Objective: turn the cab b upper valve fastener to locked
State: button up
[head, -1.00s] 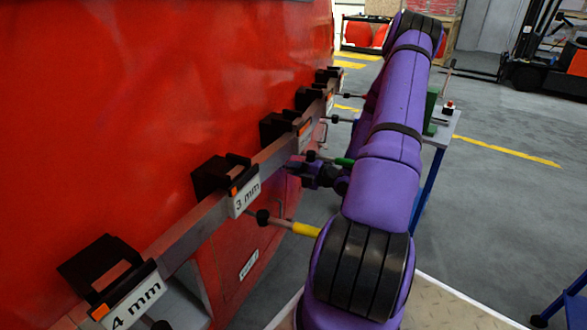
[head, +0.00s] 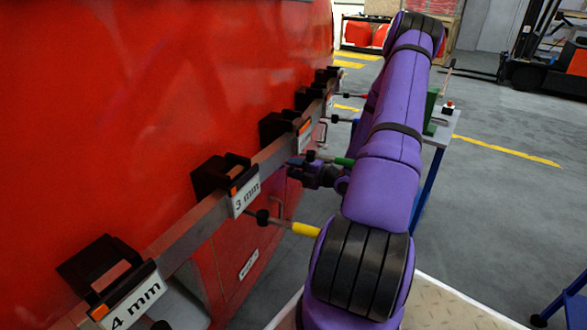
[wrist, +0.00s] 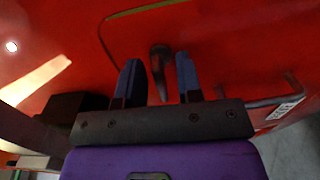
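In the wrist view a dark lever-like fastener (wrist: 160,72) stands on the red panel, pointing towards my gripper. I cannot read any mark that names it or tell its locked or unlocked state. My gripper (wrist: 158,62) is open, with one blue finger on each side of the fastener and visible gaps between them. Whether the fingertips reach past its end is unclear. In the head view my gripper (head: 304,171) is beside the red nosecone, under the rail, and the fastener is hidden.
A grey rail (head: 193,231) with black holders and gauge labels runs along the red nosecone (head: 120,110). A tool with a yellow handle (head: 306,229) sticks out below it. In the wrist view a label (wrist: 285,110) and a bent handle lie at the right. A table (head: 443,130) stands beyond my arm.

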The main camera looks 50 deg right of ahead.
jog(key=v, duration=1)
jog(key=shift+s, duration=0.25)
jog(key=shift+d, duration=0.1)
